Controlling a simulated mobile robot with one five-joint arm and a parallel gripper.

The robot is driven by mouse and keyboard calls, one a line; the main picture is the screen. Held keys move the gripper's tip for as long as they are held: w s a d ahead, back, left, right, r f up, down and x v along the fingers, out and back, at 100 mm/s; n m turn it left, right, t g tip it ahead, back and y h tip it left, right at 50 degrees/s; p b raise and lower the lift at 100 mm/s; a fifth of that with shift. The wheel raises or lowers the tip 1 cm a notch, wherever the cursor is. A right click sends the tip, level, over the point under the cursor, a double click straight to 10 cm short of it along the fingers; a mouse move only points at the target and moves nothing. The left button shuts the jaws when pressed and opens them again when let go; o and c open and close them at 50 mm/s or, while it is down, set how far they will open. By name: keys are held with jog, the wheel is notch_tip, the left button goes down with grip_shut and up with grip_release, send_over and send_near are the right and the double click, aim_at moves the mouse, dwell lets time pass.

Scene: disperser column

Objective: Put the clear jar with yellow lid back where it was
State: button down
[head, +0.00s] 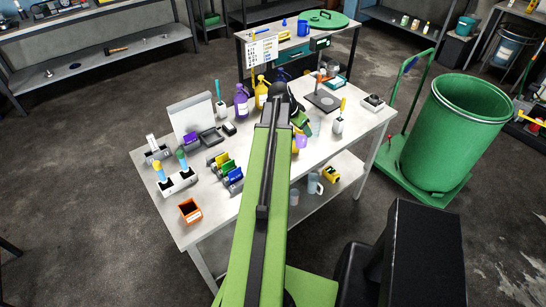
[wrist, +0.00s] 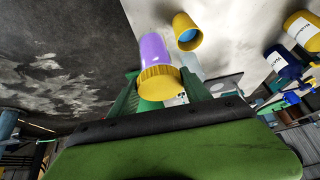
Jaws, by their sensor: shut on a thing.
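A jar with a ribbed yellow lid (wrist: 160,78) is between the green fingers of my gripper (wrist: 161,88) in the wrist view. Its body looks lilac rather than clear, and the lid is the end nearest the camera. My gripper is shut on this jar. In the head view the lilac body (head: 301,141) shows just right of my arm, over the right part of the white worktable (head: 262,185). My arm hides most of my gripper there. I cannot tell whether the jar touches the tabletop.
Pump bottles, purple (head: 241,98) and yellow (head: 261,92), stand at the table's back edge. A pale translucent vessel (head: 316,125) stands close right of the held jar. A yellow piece with a blue inside (wrist: 187,32) shows near it in the wrist view. A green barrel (head: 455,125) stands right.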

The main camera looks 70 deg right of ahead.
jog(key=w+f+b, duration=0.3)
jog(key=f, duration=0.1)
jog(key=w+a+f+b, duration=0.1)
jog(key=w+f+b, duration=0.2)
jog(key=w+b, duration=0.1)
jog(key=w+f+b, duration=0.4)
jog(key=shift+w+a+f, duration=0.25)
jog(key=shift+f, duration=0.1)
jog(key=shift+r, duration=0.3)
jog(key=shift+c, duration=2.4)
grip_release()
jog(key=shift+f, duration=0.15)
jog(key=p+v, duration=1)
jog(key=v, duration=0.2)
